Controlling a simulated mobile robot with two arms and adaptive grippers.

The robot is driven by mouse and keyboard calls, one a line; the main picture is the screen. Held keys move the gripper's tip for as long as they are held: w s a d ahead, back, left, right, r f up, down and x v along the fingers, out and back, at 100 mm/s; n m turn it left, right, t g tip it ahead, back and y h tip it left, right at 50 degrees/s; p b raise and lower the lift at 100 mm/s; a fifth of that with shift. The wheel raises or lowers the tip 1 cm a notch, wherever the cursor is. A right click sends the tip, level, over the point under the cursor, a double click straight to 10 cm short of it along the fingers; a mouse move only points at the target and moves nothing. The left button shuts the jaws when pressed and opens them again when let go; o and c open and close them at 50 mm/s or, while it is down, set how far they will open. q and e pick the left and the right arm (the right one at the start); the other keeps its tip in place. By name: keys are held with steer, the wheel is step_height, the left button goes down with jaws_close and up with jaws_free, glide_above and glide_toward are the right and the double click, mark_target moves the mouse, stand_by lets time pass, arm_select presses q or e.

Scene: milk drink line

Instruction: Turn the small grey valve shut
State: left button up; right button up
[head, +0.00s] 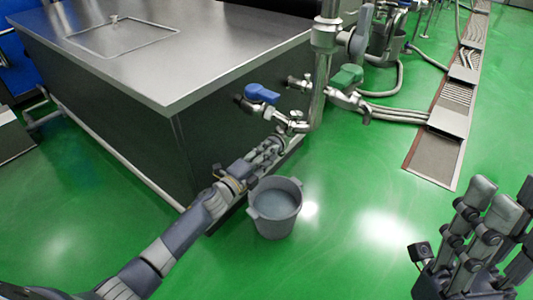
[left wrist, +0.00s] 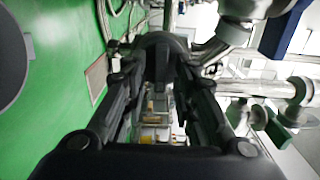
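A grey valve handle (head: 361,32) stands out on the right of the upright steel pipe (head: 322,75) in the head view. I cannot tell whether this is the small grey valve; no other grey handle shows clearly. My left gripper (head: 268,152) is low beside the pipe's lower fittings, above a grey bucket. In the left wrist view its fingers (left wrist: 160,85) are apart with a gap between them. A dark rounded shape (left wrist: 165,42) lies at their far end; I cannot tell whether they touch it. My right gripper (head: 497,225) is at the lower right, fingers upright, apart and empty.
A blue handle (head: 261,94) and a green handle (head: 346,76) flank the pipe. The grey bucket (head: 274,205) stands on the green floor below. A steel-topped cabinet (head: 150,60) fills the left. A floor drain (head: 440,150) runs at right. The floor between is clear.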

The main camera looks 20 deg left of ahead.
arm_select(q)
steer(key=shift+s, duration=0.1)
steer(key=v, duration=1.1)
steer(key=shift+s+a, duration=0.15)
steer(key=shift+s, duration=0.25)
